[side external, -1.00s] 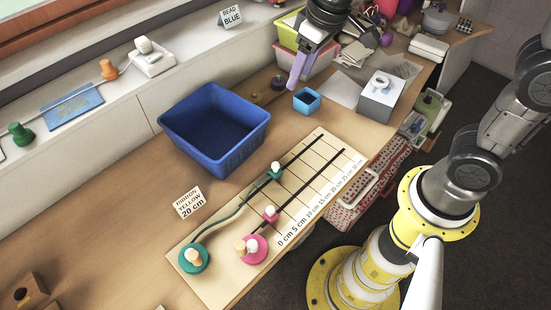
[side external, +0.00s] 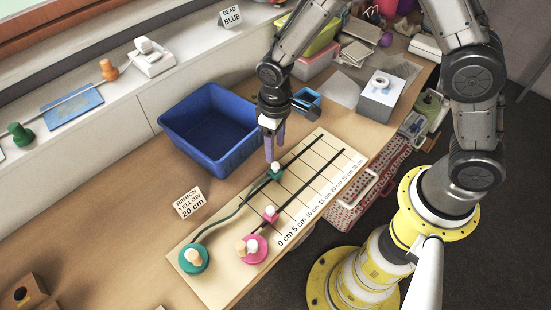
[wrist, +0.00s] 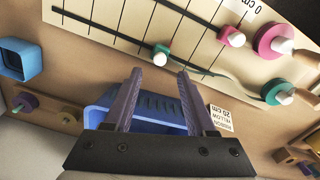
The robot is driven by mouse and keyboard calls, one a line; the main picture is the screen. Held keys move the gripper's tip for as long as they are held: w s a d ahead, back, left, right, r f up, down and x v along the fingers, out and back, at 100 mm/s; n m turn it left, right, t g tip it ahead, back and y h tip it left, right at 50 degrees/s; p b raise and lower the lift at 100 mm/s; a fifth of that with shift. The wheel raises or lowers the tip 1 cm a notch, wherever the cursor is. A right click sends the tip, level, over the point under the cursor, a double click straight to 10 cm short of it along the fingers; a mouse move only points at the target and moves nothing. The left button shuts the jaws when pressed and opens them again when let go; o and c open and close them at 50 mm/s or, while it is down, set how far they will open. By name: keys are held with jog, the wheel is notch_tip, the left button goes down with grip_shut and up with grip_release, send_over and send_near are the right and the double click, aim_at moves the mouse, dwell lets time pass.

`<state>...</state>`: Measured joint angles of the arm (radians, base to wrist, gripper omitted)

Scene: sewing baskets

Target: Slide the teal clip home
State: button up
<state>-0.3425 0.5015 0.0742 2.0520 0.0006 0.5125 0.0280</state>
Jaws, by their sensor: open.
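The teal clip (side external: 275,173), with a white knob on top, sits on the far dark track of the pale measuring board (side external: 232,281). It also shows in the wrist view (wrist: 160,58). A slack teal ribbon runs from it to the teal spool (side external: 186,264) with a wooden peg. My gripper (side external: 273,150) is open, its purple fingers pointing down just above the clip's knob. In the wrist view the clip lies just beyond the gap between the fingertips (wrist: 159,74). I cannot tell whether they touch it.
On the near track sits a pink clip (side external: 269,216), with a pink spool (side external: 262,256) at its end. A blue bin (side external: 177,139) stands behind the board. A card reading "RIBBON YELLOW 20 cm" (side external: 190,203) stands left of the board. A small blue box (side external: 309,107) is behind my gripper.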

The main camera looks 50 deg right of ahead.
aim_at(275, 164)
notch_tip(275, 164, down, 6)
jog(key=shift+r, duration=0.1)
dwell(0.4)
grip_shut()
dwell(1.2)
